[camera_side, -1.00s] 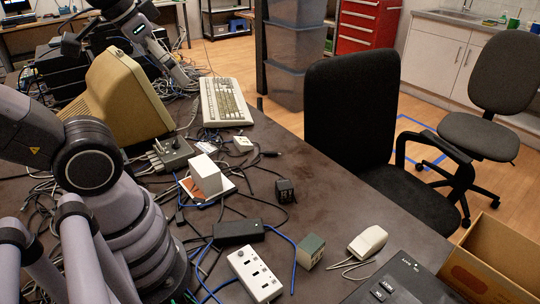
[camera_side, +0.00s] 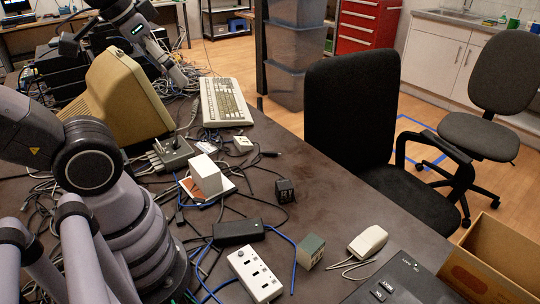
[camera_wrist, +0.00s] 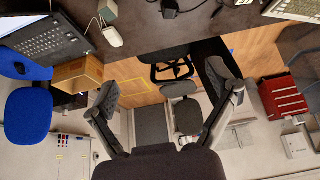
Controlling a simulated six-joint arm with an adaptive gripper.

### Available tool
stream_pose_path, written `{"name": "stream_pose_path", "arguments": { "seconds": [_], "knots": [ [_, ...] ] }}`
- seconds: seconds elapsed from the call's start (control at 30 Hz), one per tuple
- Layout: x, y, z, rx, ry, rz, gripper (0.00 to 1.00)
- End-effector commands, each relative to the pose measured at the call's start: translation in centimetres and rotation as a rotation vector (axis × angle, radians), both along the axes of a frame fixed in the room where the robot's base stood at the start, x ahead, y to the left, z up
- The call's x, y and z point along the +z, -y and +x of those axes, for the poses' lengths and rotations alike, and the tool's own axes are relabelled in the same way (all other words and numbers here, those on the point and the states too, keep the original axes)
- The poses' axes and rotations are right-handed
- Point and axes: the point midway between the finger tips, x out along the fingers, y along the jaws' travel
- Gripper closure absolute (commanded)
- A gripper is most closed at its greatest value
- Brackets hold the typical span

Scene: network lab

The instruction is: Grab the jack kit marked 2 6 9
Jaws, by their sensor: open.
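No marking 2 6 9 is readable, so I cannot tell which small box is the jack kit. A white box (camera_side: 207,175) stands mid-table. A black cube (camera_side: 284,190) sits to its right, with pale marks too small to read. A grey-green box (camera_side: 311,251) stands nearer the front; it also shows at the top of the wrist view (camera_wrist: 108,10). The black cube is at that view's top edge (camera_wrist: 170,9). My gripper (camera_wrist: 170,92) has its two fingers spread wide with nothing between them. It faces past the table edge towards chairs and floor.
Loose cables, a black adapter (camera_side: 238,232), a white socket box (camera_side: 255,274) and a mouse (camera_side: 368,242) surround the boxes. A keyboard (camera_side: 224,101) lies behind, a laptop (camera_side: 395,280) in front. A black chair (camera_side: 350,125) stands against the table. Bare tabletop lies right of the black cube.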

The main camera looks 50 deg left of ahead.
Motion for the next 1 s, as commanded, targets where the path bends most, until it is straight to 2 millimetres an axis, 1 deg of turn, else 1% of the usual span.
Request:
{"name": "stream_pose_path", "arguments": {
  "seconds": [0.17,0.27,0.37,0.6,0.77,0.87,0.97,1.0],
  "knots": [
    [-0.5,0.3,0.4,0.012,-0.042,-0.024,0.13],
    [-1.7,1.0,1.5,0.043,-0.144,-0.095,0.13],
    [-3.6,2.1,3.0,0.102,-0.295,-0.21,0.13],
    [-9.2,4.5,7.3,0.317,-0.653,-0.547,0.13],
    [-13.5,5.4,10.3,0.504,-0.848,-0.78,0.13],
    [-16.7,5.6,12.1,0.642,-0.953,-0.925,0.13],
    [-20.3,5.5,13.6,0.794,-1.04,-1.068,0.13],
    [-21.8,5.4,14.1,0.856,-1.07,-1.121,0.13]
  ]
}}
